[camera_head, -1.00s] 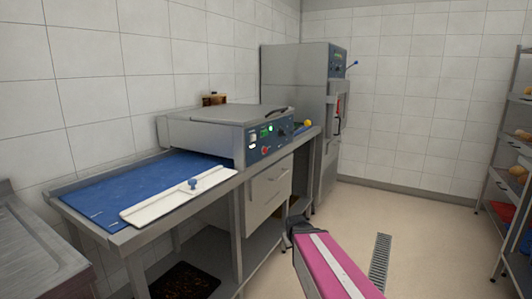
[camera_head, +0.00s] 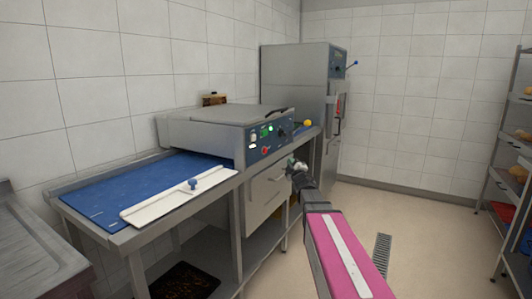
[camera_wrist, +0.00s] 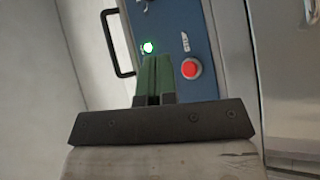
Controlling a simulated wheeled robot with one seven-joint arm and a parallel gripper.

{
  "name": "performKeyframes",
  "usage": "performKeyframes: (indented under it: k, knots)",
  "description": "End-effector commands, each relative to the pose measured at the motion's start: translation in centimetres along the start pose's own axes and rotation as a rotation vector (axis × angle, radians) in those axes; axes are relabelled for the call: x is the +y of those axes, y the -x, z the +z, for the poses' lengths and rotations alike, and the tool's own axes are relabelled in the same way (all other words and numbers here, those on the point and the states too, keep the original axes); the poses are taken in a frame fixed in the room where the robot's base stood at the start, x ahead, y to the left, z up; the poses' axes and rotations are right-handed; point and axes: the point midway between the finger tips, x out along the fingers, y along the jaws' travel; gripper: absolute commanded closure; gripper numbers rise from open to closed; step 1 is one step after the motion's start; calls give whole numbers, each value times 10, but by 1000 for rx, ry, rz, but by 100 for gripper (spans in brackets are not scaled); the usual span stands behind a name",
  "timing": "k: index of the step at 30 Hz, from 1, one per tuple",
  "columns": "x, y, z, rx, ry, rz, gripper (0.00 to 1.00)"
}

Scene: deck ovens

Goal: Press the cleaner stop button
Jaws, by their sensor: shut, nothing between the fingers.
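The cleaner machine (camera_head: 205,132) is a low metal unit on the bench, with a blue control panel (camera_head: 256,148) on its front right. The panel carries a lit green lamp, small controls and a red button (camera_head: 265,149). In the wrist view the red button (camera_wrist: 191,68) is round, in a pale ring, with a small label beside it. My gripper (camera_head: 292,163) is in front of and to the right of the panel, apart from it. In the wrist view its green fingers (camera_wrist: 154,75) are shut and empty, pointing at the panel just left of the red button. The lamp (camera_wrist: 148,47) glows beyond the fingertips.
A blue sheet (camera_head: 140,185) and a white bar with a blue knob (camera_head: 193,184) lie left of the machine. A tall steel cabinet (camera_head: 290,85) stands behind. A yellow ball-shaped item (camera_head: 307,123) sits at the bench's right end. Drawers (camera_head: 266,192) are below; a rack (camera_head: 510,150) stands right.

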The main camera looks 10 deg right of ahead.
Motion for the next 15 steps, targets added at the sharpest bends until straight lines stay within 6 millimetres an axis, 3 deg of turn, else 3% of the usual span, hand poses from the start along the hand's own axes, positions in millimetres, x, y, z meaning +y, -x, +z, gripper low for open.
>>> performKeyframes:
  k: [6,15]
  knots:
    - [21,-12,-16,120,81,70,100]
    - [24,-12,-18,138,93,79,100]
